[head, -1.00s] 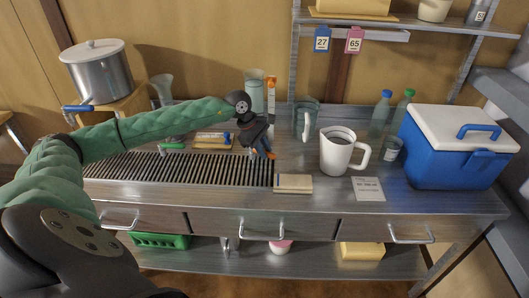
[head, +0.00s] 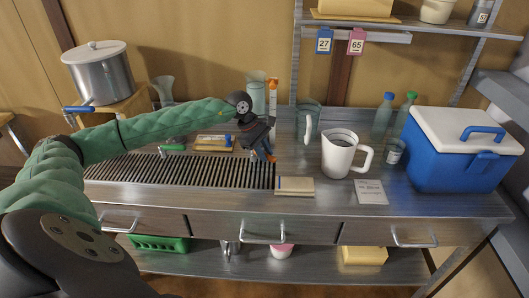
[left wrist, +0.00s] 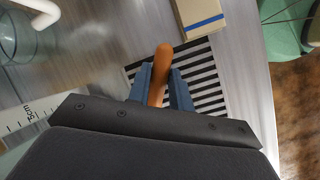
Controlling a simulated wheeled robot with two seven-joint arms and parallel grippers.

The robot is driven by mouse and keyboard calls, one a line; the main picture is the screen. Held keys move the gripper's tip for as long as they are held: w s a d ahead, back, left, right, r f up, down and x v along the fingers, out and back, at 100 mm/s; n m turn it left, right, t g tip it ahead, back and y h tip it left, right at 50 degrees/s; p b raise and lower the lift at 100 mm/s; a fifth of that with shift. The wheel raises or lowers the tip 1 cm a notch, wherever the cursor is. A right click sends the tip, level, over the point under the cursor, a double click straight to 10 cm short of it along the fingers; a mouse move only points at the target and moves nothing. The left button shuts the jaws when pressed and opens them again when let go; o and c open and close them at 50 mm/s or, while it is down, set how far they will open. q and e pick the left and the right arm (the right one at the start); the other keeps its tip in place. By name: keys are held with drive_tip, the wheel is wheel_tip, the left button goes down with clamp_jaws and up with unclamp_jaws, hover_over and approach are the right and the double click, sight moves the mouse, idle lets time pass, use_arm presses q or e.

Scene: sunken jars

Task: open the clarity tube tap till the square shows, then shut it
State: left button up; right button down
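My left gripper (head: 264,152) is over the right end of the bench's slotted drain. In the left wrist view its two blue fingers (left wrist: 161,88) stand close on both sides of an orange handle (left wrist: 160,72), seemingly gripping it; I take this as the tap lever. The handle's orange tip also shows below the fingers in the head view (head: 271,157). Behind the gripper stands a slim pale upright with an orange top (head: 273,90), perhaps the clarity tube; its lower part is hidden. A scale strip (left wrist: 25,115) shows at left in the wrist view. No square is visible. My right gripper is out of view.
A wood-and-white block (head: 294,186) lies right of the drain (head: 190,172). A pot (head: 100,75) is at the left. The bench front is clear.

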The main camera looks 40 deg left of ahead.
use_arm(q)
drive_tip(key=o, duration=0.3)
drive_tip(key=shift+a+r, duration=0.1)
drive_tip(key=shift+b+v, duration=1.05)
drive_tip(key=shift+v, duration=2.75)
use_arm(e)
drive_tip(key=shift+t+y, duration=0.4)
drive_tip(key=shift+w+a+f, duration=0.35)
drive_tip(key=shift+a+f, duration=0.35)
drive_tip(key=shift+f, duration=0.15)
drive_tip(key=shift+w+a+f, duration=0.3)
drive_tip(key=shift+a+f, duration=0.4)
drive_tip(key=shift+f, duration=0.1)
